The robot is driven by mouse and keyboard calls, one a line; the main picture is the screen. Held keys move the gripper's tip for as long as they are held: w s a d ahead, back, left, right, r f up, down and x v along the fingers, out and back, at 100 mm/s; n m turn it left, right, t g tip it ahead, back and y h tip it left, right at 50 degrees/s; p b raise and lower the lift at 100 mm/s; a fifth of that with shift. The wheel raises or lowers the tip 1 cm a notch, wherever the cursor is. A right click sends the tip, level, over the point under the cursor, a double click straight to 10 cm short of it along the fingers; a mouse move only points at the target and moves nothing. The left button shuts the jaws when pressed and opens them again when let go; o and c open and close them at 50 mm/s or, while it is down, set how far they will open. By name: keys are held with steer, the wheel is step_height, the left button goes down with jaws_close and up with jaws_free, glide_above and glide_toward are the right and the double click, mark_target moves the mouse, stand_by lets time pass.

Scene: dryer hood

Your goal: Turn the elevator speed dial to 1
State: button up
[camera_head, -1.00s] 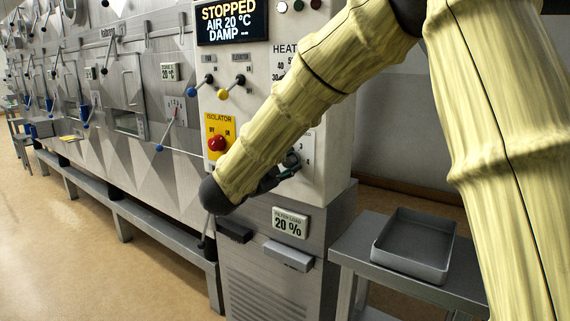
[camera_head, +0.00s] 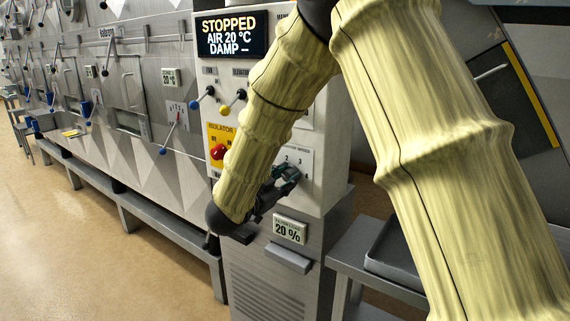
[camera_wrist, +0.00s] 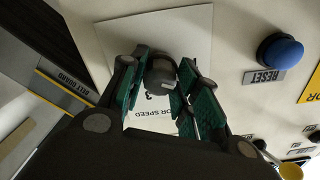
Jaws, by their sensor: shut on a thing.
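The elevator speed dial is a dark round knob (camera_wrist: 160,75) on a pale plate (camera_wrist: 150,30); part of the lettering "OR SPEED" and a "3" show below it in the wrist view. My gripper (camera_wrist: 158,85) has its green-padded fingers on both sides of the knob and is shut on it. In the head view my gripper (camera_head: 285,178) is at the dial's white plate (camera_head: 300,156), where a "2" and a "3" show. My fingers hide the knob there, and I cannot read which number it points to.
A blue reset button (camera_wrist: 280,51) is beside the dial plate in the wrist view. The red isolator knob (camera_head: 218,152) is left of my forearm in the head view. The display (camera_head: 231,36) reads STOPPED. A metal tray (camera_head: 385,250) stands at lower right, partly behind my arm.

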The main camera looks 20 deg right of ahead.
steer(key=n+p, duration=0.1)
steer(key=p, duration=0.1)
steer(key=n+p, duration=0.2)
steer(key=shift+r+n, duration=0.2)
steer(key=shift+n, duration=0.1)
steer(key=shift+f+n+p, duration=0.15)
steer(key=shift+n+p, duration=0.45)
steer(key=shift+p, duration=0.2)
steer(key=shift+f, duration=0.1)
steer(key=o, duration=1)
steer(key=shift+s+a, duration=0.1)
steer(key=v, duration=1.2)
